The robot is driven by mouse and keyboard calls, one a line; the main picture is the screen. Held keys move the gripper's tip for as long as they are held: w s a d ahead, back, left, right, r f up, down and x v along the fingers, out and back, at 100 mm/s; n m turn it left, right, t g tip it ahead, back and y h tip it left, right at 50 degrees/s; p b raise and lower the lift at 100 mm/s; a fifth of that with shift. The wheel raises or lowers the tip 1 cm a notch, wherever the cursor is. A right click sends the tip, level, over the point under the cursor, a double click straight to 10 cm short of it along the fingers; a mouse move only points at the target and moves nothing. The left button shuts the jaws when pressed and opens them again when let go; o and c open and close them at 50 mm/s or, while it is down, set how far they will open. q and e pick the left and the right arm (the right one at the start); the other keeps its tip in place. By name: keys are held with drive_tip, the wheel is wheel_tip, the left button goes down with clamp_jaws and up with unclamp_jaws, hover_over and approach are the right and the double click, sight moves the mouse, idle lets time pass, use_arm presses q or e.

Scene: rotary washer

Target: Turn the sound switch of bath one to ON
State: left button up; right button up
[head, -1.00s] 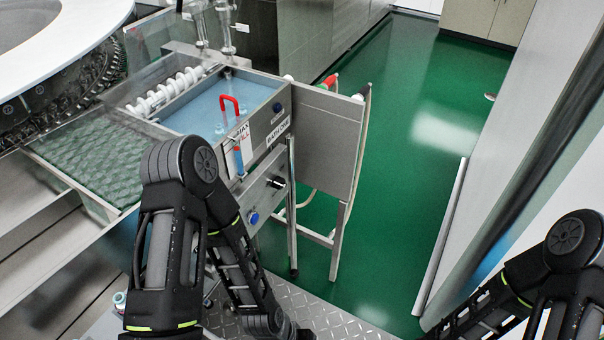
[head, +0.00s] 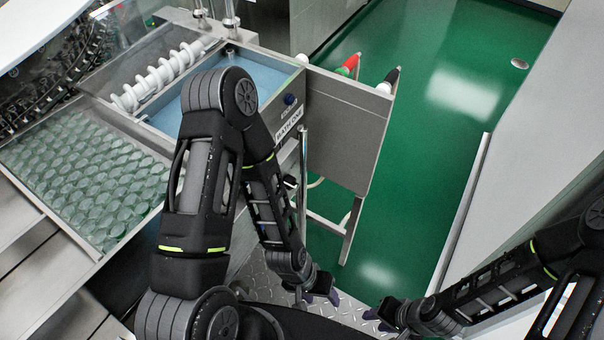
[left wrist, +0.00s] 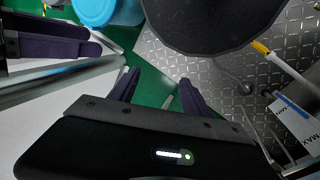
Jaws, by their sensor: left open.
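Bath one (head: 262,50) is a steel tank of blue liquid at the upper centre of the head view. Its white label (head: 289,126) is on the front panel, with a dark blue knob (head: 290,99) above it. My left arm covers most of the lower panel. A small dark switch-like part (head: 290,181) shows beside the arm, but I cannot tell its setting or whether it is the sound switch. My left gripper (head: 324,291) is below and in front of the panel, apart from it. It is open and empty in the left wrist view (left wrist: 160,92). My right gripper (head: 384,316) is low, to its right; its jaw gap is unclear.
A glass-filled conveyor tray (head: 85,180) lies left of my arm. A steel side panel (head: 345,130) on legs stands right of the bath, with red- and black-tipped handles behind. Green floor (head: 430,130) is open to the right, bounded by a pale wall (head: 540,150).

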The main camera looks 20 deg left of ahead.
use_arm(q)
drive_tip(key=s+a+f+g+y+b, duration=0.2)
drive_tip(key=s+a+f+g+y, duration=0.25)
drive_tip(key=f, duration=0.35)
drive_tip(key=w+a+n+y+b, duration=0.1)
drive_tip(key=w+a+y+b, duration=0.1)
drive_tip(key=w+a+y, duration=0.6)
drive_tip(key=w+a+r+n+t+y+b, duration=0.2)
drive_tip(key=w+a+r+t+y, duration=0.15)
drive_tip(key=w+r, duration=0.4)
drive_tip(key=w+d+r+n+t+y, duration=0.3)
drive_tip(key=w+d+r, duration=0.5)
drive_tip(key=r, duration=0.4)
drive_tip(key=t+y, duration=0.1)
drive_tip(key=y, duration=0.1)
drive_tip(key=shift+w+r+n+t+y+b, duration=0.2)
drive_tip(key=shift+w+n+t+y+b, duration=0.1)
drive_tip(key=shift+w+n+b, duration=0.1)
use_arm(e)
wheel_tip(320, 180, down, 6)
drive_tip(key=w, duration=0.1)
drive_tip(key=shift+w+a, duration=0.3)
drive_tip(key=shift+a, duration=0.05)
